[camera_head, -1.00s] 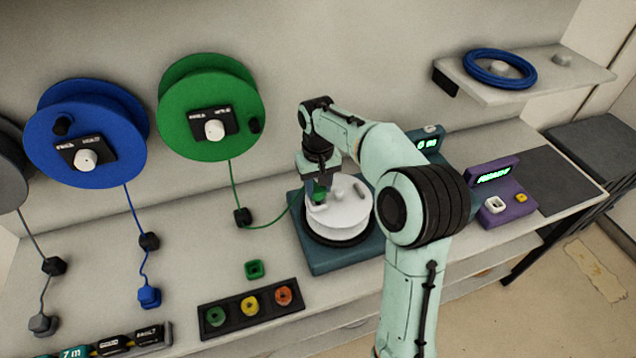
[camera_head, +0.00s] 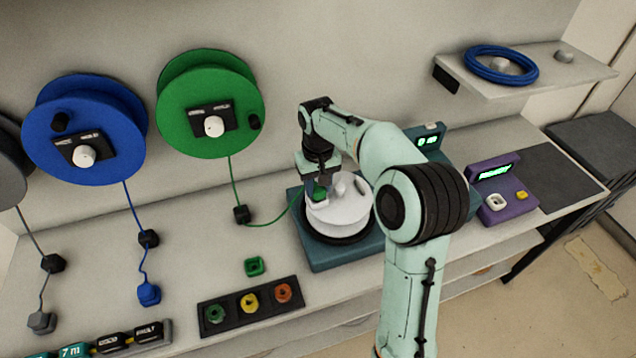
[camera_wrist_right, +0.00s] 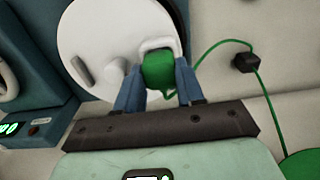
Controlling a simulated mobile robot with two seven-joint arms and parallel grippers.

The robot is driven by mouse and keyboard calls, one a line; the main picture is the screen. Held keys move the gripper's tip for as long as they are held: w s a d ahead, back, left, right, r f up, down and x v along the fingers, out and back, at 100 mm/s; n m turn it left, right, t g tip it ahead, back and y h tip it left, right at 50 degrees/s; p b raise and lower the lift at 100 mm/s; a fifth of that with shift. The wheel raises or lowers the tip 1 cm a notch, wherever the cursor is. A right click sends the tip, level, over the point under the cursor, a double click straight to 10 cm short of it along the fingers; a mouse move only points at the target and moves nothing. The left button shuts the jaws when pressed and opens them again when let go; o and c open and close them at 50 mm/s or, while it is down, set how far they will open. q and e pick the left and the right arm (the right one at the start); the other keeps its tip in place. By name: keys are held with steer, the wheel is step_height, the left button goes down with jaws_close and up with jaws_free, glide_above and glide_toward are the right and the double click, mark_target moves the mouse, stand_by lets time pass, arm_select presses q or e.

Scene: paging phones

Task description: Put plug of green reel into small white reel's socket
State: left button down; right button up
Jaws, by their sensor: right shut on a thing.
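The green reel (camera_head: 210,100) hangs on the back wall, and its green cable runs down through a black guide block (camera_head: 241,214) to the small white reel. The small white reel (camera_head: 340,215) sits on the teal machine (camera_head: 318,258). My right gripper (camera_head: 322,190) is over the left part of the white reel. In the right wrist view my right gripper (camera_wrist_right: 158,88) is shut on the green plug (camera_wrist_right: 158,72). The plug's front end is at the white socket (camera_wrist_right: 158,46) on the reel; how deep it sits is hidden. My left gripper is not in view.
A blue reel (camera_head: 85,130) hangs left of the green one. A dark tray (camera_head: 250,306) with green, yellow and orange pieces lies in front, with a loose green square piece (camera_head: 255,266) behind it. A purple device (camera_head: 502,200) stands at right.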

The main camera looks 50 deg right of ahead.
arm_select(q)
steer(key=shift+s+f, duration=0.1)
arm_select(e)
steer(key=shift+f, duration=0.2)
steer(key=o, duration=1.4)
steer(key=shift+r, duration=0.1)
steer(key=shift+r+p, duration=0.55)
steer(key=shift+r, duration=0.3)
steer(key=shift+r+p, duration=0.95)
steer(key=shift+r, duration=0.7)
steer(key=shift+w+r+p, duration=0.1)
steer(key=shift+r+p, duration=0.85)
steer(key=shift+r, duration=1.05)
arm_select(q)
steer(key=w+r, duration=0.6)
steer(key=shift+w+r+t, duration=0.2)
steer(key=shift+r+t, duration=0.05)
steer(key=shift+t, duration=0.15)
